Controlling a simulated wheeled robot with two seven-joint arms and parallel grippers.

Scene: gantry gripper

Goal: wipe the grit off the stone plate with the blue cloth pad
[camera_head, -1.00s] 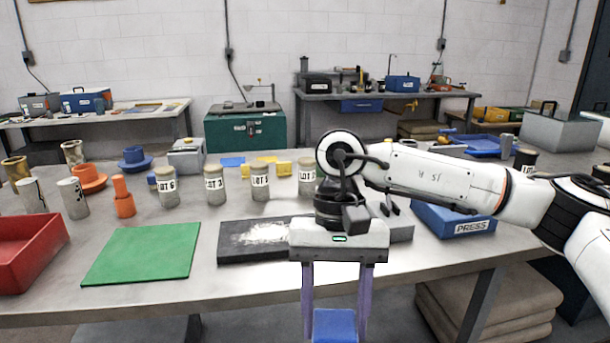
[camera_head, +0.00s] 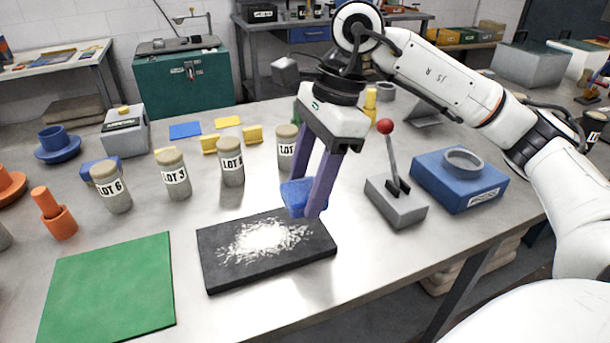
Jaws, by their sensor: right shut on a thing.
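The dark stone plate (camera_head: 222,275) lies flat on the metal table. White grit (camera_head: 262,240) is spread over its middle. My right gripper (camera_head: 305,200) comes in from above, its two purple fingers shut on the blue cloth pad (camera_head: 295,192). The pad is over or just behind the plate's back right corner; I cannot tell whether it touches the plate. One finger hides part of the pad. My left gripper is not in view.
A green mat (camera_head: 110,290) lies left of the plate. Several labelled jars (camera_head: 173,175) stand behind it. A grey box with a red-knobbed lever (camera_head: 398,205) and a blue press block (camera_head: 460,178) stand to the right. Bare table lies in front of the plate.

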